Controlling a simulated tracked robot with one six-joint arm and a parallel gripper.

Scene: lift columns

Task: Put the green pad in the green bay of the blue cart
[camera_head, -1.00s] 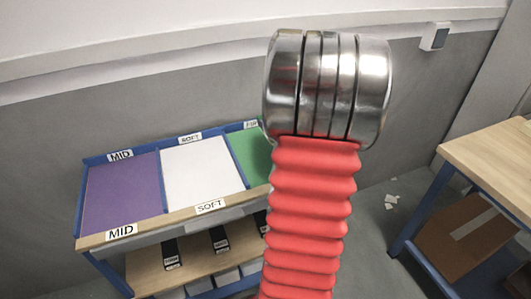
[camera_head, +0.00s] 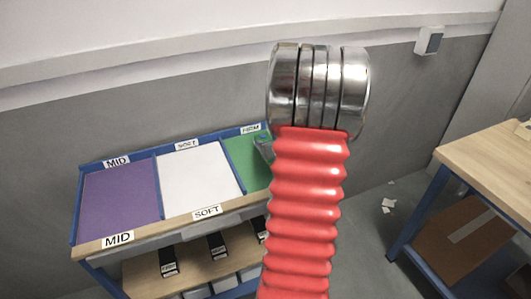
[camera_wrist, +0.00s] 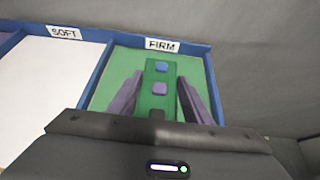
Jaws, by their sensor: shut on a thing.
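The blue cart (camera_head: 76,210) stands at the left in the head view, with purple, white and green bays on top. The green bay (camera_head: 240,158), labelled FIRM, is partly hidden by my arm. In the wrist view, the green bay (camera_wrist: 103,92) lies under my gripper (camera_wrist: 161,78). In the head view only a grey bit of my gripper (camera_head: 264,148) shows over the bay.
The white SOFT bay (camera_head: 196,178) adjoins the green one, with the purple MID bay (camera_head: 120,202) beyond. Black-labelled items stand on the lower shelf (camera_head: 190,265). A wooden table (camera_head: 500,150) with a cardboard box (camera_head: 470,240) beneath is at the right. A grey wall runs behind.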

